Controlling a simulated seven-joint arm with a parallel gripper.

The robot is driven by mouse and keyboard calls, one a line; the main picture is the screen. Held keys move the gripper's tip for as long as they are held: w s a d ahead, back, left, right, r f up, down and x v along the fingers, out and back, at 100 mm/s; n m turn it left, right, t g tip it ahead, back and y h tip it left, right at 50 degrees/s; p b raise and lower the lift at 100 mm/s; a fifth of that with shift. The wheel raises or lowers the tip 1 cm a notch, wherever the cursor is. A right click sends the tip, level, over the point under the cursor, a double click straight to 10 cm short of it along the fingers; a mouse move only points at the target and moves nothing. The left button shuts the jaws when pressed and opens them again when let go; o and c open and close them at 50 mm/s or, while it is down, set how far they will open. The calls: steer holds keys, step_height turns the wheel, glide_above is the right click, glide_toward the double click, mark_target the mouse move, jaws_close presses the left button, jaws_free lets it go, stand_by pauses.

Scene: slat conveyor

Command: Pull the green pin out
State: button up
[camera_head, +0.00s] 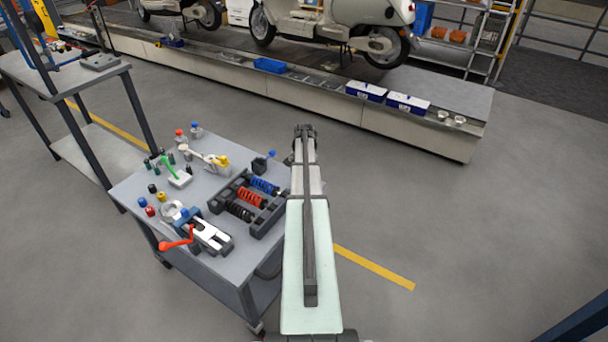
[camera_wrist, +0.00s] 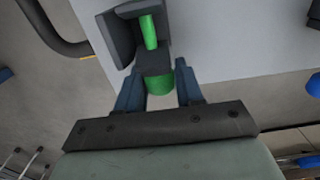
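The green pin (camera_wrist: 149,32) shows in the wrist view, its shaft lying in a dark grey bracket (camera_wrist: 118,38) at the top. Its wider green head (camera_wrist: 160,86) sticks out of the bracket toward me. In the head view my gripper (camera_head: 304,131) is at the far end of my arm, and the pin is not visible there.
The grey cart (camera_head: 205,262) bears a dark tray with springs (camera_head: 251,198), a clamp with a red handle (camera_head: 178,240), a green lever on a white block (camera_head: 169,166) and several small knobs. The conveyor (camera_head: 335,103) with scooters and blue boxes is behind. Floor right of my arm is clear.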

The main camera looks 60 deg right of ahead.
steer(key=c, duration=0.5)
steer(key=shift+o, duration=0.2)
steer(key=shift+d, duration=2.35)
steer(key=o, duration=0.8)
steer(key=shift+o, duration=0.2)
steer(key=shift+r, duration=0.1)
step_height(320, 180, up, 7)
